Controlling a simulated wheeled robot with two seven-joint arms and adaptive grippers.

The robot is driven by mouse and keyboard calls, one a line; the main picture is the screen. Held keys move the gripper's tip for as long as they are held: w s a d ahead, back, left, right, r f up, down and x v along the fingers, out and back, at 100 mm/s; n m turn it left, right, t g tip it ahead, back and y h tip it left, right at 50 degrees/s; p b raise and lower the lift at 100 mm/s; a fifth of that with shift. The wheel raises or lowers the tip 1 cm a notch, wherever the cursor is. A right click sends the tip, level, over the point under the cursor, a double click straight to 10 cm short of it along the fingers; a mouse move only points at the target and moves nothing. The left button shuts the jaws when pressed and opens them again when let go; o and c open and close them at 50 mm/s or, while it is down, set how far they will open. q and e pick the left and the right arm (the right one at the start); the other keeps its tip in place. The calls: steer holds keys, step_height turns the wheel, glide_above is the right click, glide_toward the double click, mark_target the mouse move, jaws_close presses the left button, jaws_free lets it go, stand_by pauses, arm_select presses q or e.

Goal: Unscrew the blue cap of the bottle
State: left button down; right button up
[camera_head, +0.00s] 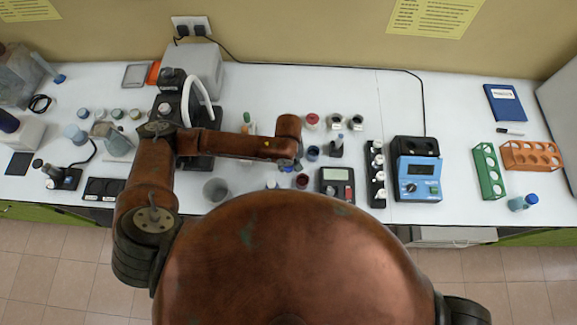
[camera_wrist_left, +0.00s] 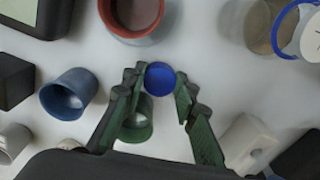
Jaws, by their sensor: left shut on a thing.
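A round, bright blue cap (camera_wrist_left: 160,77) is between my left fingertips in the left wrist view, seen from above. My left gripper (camera_wrist_left: 160,90) is shut on its sides. Whatever is below the cap is hidden, so I cannot tell whether it sits on a bottle. In the head view my left gripper (camera_head: 288,166) hangs under the end of the copper-coloured arm, low over the white table, mostly covered by the arm. My right gripper is not in view.
In the wrist view a red-rimmed cup (camera_wrist_left: 135,18), a blue cup (camera_wrist_left: 68,95) and a green cup (camera_wrist_left: 137,120) crowd the gripper. A blue meter (camera_head: 418,180), a green rack (camera_head: 488,170) and an orange rack (camera_head: 530,156) stand right.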

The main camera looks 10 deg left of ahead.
mark_target(288, 166)
arm_select(q)
steer(key=shift+r, duration=0.1)
steer(key=shift+s, duration=0.1)
steer(key=c, duration=1.8)
jaws_free()
steer(key=shift+f, duration=0.2)
steer(key=shift+o, duration=1.3)
steer(key=shift+r, duration=0.3)
step_height(288, 166, up, 12)
steer(key=shift+p, duration=0.3)
